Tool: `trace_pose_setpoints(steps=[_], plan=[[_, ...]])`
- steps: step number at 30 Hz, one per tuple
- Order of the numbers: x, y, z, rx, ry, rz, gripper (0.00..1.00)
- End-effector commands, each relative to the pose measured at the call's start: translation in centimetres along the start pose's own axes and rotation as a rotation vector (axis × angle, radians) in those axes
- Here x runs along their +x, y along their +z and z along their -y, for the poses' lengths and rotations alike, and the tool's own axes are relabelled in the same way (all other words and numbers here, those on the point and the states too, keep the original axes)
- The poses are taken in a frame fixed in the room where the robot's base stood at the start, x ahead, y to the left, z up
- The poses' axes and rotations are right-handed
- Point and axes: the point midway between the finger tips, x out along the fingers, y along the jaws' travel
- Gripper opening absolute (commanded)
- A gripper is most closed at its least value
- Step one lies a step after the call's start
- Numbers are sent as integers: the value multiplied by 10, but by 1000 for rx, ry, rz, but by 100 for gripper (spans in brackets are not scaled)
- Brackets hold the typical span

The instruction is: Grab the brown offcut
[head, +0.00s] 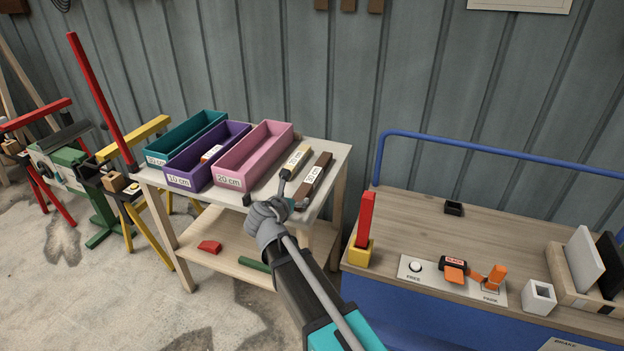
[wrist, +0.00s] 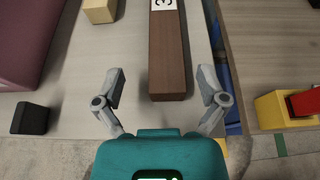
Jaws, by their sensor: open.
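The brown offcut (head: 316,176) is a long dark bar with a white label, lying on the right part of the pale table beside a tan offcut (head: 295,160). In the wrist view the brown offcut (wrist: 168,58) runs away from me, its near end between my fingers. My gripper (head: 292,190) is at the table's front edge, by the near end of the brown offcut. In the wrist view my gripper (wrist: 161,74) is open, one finger on each side of the bar with a gap to both. I cannot tell the fingertips' height above the table.
Teal (head: 188,138), purple (head: 205,160) and pink (head: 255,155) bins stand left of the offcuts. A labelled piece lies in the purple bin. A small black block (wrist: 31,118) sits at the table edge. The blue-railed cart (head: 480,235) stands right, with a yellow holder (head: 359,252).

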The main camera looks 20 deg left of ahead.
Motion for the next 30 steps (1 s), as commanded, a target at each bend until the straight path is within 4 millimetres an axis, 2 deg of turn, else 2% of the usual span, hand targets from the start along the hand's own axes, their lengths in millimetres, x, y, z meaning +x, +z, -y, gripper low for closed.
trace_pose_setpoints(steps=[12,30], plan=[[44,4,6,1,-2,-1,91],[47,5,8,1,-3,0,91]])
